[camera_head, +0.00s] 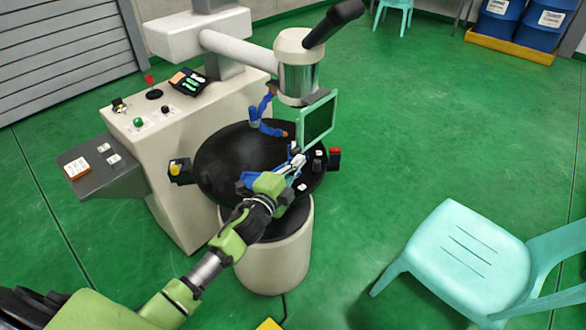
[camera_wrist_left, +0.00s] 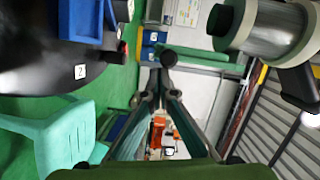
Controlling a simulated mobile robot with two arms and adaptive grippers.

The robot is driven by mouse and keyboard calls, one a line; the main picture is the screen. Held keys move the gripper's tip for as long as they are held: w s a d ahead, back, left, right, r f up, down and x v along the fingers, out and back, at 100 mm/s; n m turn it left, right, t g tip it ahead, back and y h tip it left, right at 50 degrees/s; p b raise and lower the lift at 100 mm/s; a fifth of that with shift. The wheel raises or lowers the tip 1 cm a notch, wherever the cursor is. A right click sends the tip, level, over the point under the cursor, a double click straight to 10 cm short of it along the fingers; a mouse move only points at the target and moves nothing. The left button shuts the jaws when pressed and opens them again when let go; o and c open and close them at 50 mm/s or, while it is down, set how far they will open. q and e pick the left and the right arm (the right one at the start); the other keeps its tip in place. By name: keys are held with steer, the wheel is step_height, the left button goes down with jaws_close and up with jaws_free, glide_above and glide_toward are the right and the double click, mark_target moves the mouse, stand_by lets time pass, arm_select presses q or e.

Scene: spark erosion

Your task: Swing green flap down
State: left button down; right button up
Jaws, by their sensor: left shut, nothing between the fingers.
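The green flap (camera_head: 318,118) is a dark green panel in a pale green frame. It stands upright at the right of the machine head, above the rim of the black round basin (camera_head: 228,160). My left gripper (camera_head: 298,160) reaches in from the lower left over the basin, with its fingertips just below the flap's lower left corner. In the wrist view the fingers (camera_wrist_left: 160,88) converge, shut with nothing between them. I cannot tell from these views whether they touch the flap. My right gripper is not in view.
The machine's white arm and cylindrical head (camera_head: 298,68) hang over the basin, with blue jointed hoses (camera_head: 262,115) beside the flap. A red-topped black knob (camera_head: 334,158) sits on the right rim. A mint chair (camera_head: 468,255) stands at the right. Green floor between is clear.

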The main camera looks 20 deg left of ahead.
arm_select(q)
steer(key=s+a, duration=0.1)
steer(key=s, duration=1.1)
steer(key=s+a+f+n+g+y, duration=0.1)
steer(key=s+f+n+g, duration=0.25)
steer(key=f, duration=0.75)
steer(key=s+a+f+n+g, duration=0.15)
steer(key=s+f, duration=0.35)
steer(key=f, duration=0.6)
steer(key=s+a+f+n+g+y, duration=0.1)
steer(key=s+f+n+g, duration=0.25)
steer(key=f, duration=0.75)
steer(key=s+d+f+n+g, duration=0.1)
steer(key=s+f+n+g, duration=0.1)
steer(key=s+f, duration=0.4)
steer(key=s+d+f+n+g+p, duration=0.1)
steer(key=s+f, duration=0.6)
steer(key=s, duration=1)
steer(key=s+d+f+n+g, duration=0.2)
steer(key=s+f+g, duration=0.3)
steer(key=s, duration=0.7)
steer(key=shift+d+f+n, duration=0.2)
steer(key=shift+f+n, duration=0.25)
steer(key=shift+f, duration=0.35)
